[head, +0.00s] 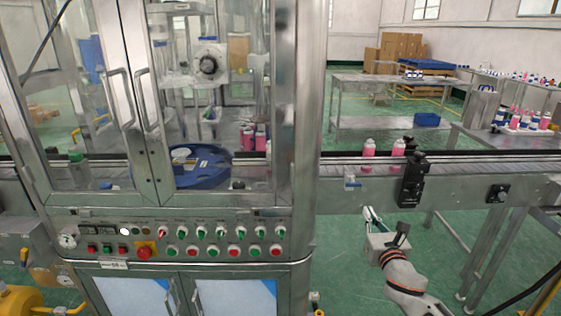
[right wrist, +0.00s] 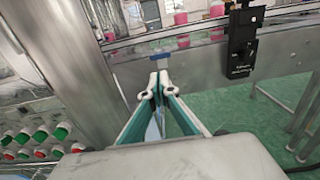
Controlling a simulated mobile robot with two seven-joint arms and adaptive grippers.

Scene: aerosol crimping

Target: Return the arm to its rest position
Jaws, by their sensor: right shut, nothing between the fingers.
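My right gripper (head: 370,214) is at the lower right of the head view, in front of and below the conveyor side rail. In the right wrist view its fingers (right wrist: 158,85) meet at the tips with nothing between them. My right arm (head: 402,278) comes up from the bottom edge behind it. The gripper is apart from the machine's steel post (head: 298,130) to its left and from the black sensor box (head: 411,180) on the rail. My left gripper is not in view.
A conveyor (head: 465,172) runs across at mid height, carrying pink bottles (head: 369,148). The machine's button panel (head: 190,237) is at the left, with closed glass doors above. Steel tables stand behind. Green floor (head: 350,280) is open around the gripper, with conveyor legs at the right.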

